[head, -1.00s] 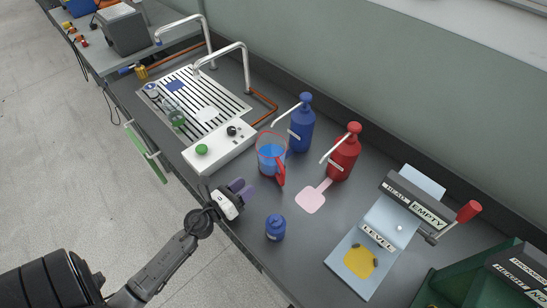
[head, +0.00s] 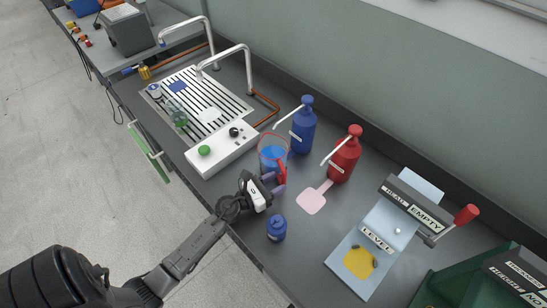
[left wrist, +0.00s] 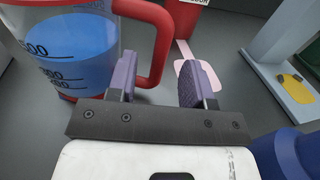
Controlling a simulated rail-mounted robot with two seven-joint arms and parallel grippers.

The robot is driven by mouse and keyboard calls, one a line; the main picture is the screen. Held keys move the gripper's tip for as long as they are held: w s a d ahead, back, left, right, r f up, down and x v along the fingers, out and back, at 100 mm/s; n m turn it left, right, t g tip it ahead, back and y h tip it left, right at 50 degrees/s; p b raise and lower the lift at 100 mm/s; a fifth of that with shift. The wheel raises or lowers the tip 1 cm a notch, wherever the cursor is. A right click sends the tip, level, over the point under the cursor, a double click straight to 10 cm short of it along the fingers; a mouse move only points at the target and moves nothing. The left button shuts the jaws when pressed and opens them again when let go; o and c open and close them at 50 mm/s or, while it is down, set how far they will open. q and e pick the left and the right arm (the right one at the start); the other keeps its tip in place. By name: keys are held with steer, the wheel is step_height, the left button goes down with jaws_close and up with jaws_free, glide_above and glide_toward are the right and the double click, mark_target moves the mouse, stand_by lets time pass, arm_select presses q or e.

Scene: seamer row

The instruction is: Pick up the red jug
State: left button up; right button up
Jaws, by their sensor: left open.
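The red jug (head: 270,160) is a clear jug with a red rim, red handle and blue liquid inside. It stands upright on the bench; the left wrist view shows it large at the upper left (left wrist: 75,55). My left gripper (head: 273,184) is open at the handle side of the jug. In the left wrist view its purple fingers (left wrist: 158,65) are spread, with the red handle (left wrist: 160,45) showing in the gap between them. I cannot tell how deep the handle sits between the fingers. My right gripper is not in view.
A small blue jar (head: 277,229) stands close by my left gripper. A blue pump bottle (head: 302,130) and a red pump bottle (head: 345,158) stand behind the jug. A pink paddle shape (head: 312,201) lies right of it. A white control box (head: 220,150) is to the left.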

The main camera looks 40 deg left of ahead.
arm_select(q)
steer(key=shift+x, duration=2.65)
steer(key=shift+r, duration=0.1)
jaws_close()
steer(key=shift+r, duration=0.1)
